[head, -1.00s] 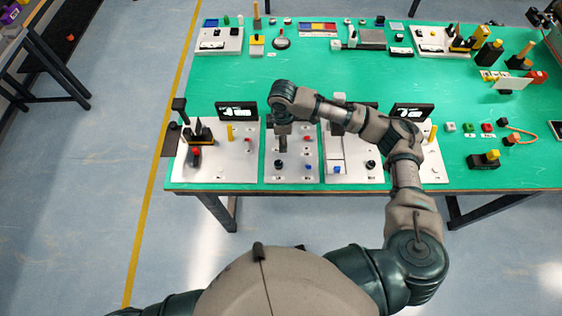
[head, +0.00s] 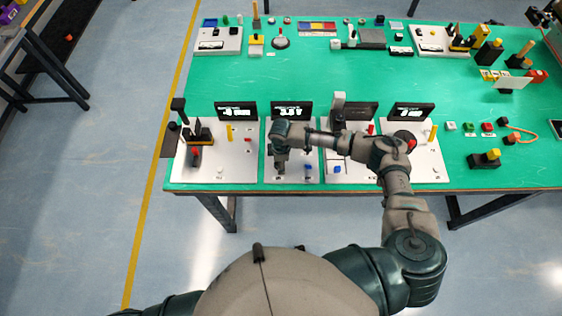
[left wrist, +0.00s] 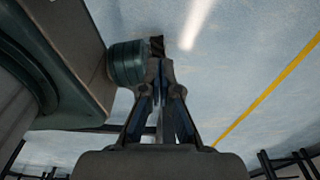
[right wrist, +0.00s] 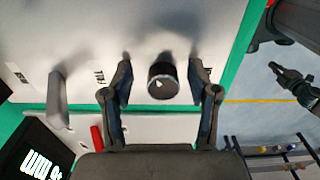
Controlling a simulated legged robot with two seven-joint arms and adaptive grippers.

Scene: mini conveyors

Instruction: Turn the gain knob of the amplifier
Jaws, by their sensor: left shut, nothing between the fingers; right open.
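A white panel with a black screen (head: 291,110), likely the amplifier, stands at the front edge of the green table. In the right wrist view its round black knob (right wrist: 162,80) has a white mark on top. My right gripper (right wrist: 160,68) is open, with one finger on each side of the knob and a gap on both sides. In the head view my right gripper (head: 279,170) reaches down over this panel and hides the knob. My left gripper (left wrist: 157,68) is shut and empty over bare floor, away from the table; the head view does not show it.
The middle of the green table (head: 300,80) is mostly clear.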

